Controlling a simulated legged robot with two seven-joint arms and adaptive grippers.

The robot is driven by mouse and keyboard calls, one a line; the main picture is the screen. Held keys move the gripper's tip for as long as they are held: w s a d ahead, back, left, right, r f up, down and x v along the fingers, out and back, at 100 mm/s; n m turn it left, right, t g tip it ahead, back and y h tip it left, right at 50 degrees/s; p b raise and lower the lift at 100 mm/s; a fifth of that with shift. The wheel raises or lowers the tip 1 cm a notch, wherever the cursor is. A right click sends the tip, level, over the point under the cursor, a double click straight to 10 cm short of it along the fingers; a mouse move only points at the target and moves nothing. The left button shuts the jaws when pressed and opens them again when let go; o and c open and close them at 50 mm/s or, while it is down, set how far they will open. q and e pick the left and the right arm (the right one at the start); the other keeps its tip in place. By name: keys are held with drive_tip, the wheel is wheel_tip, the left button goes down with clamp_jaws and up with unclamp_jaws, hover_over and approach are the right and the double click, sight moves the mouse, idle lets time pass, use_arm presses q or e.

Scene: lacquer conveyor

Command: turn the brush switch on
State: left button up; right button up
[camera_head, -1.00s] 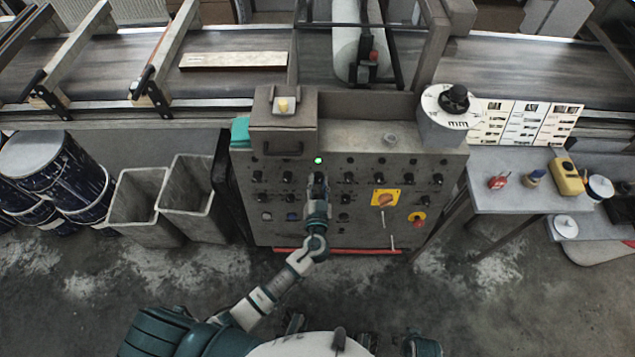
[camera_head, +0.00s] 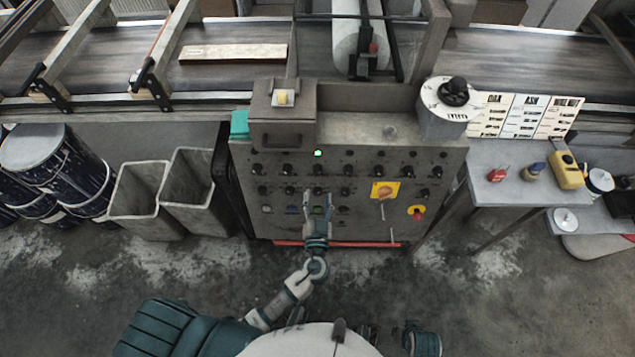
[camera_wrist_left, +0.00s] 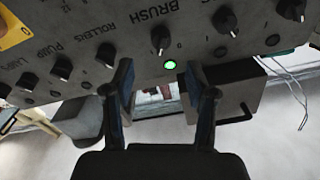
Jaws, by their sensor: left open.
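The brush switch (camera_wrist_left: 160,38) is a black rotary knob under the printed word BRUSH in the left wrist view, where the panel appears inverted. A lit green lamp (camera_wrist_left: 170,64) is close to it. In the head view the brush knob (camera_head: 317,170) sits just below the green lamp (camera_head: 318,153) on the grey control panel (camera_head: 350,228). My left gripper (camera_head: 317,203) is in front of the panel, lower than this knob. Its two fingers (camera_wrist_left: 158,85) are apart with nothing between them.
Several similar knobs flank the brush switch. A yellow plate with a switch (camera_head: 384,191) and a red knob (camera_head: 417,212) are to the right. Grey bins (camera_head: 137,200) stand left of the panel; a side table (camera_head: 500,195) stands right. A conveyor (camera_head: 110,65) runs behind.

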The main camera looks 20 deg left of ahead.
use_arm(q)
drive_tip(key=v, duration=0.3)
drive_tip(key=shift+s+d, duration=0.15)
drive_tip(key=shift+s, duration=0.2)
drive_tip(key=s+a+f+m+g+h+p, duration=0.1)
drive_tip(key=s+a+f+g, duration=0.15)
drive_tip(key=f, duration=0.45)
drive_tip(key=s+a+f+g+p, duration=0.2)
drive_tip(key=s+f+g, duration=0.2)
drive_tip(key=f, duration=0.4)
drive_tip(key=s+a+f+m+g+h+p, duration=0.1)
drive_tip(key=s+a+f+g, duration=0.2)
drive_tip(key=f, duration=0.4)
drive_tip(key=s+f+g+h+p, duration=0.1)
drive_tip(key=s+f+g, duration=0.2)
drive_tip(key=s+f, duration=0.2)
drive_tip(key=s+a+f+g+h+p, duration=0.1)
drive_tip(key=s+f, duration=0.5)
drive_tip(key=s, duration=0.6)
drive_tip(key=shift+s+a+g+h, duration=0.25)
drive_tip(key=shift+g+h, duration=0.35)
drive_tip(key=shift+g, duration=0.55)
use_arm(e)
drive_tip(key=s+f, duration=0.4)
drive_tip(key=f, duration=1.1)
drive_tip(key=shift+d+f+g, duration=0.2)
drive_tip(key=shift+f+g, duration=0.1)
drive_tip(key=shift+f, duration=0.1)
drive_tip(key=shift+s, duration=0.1)
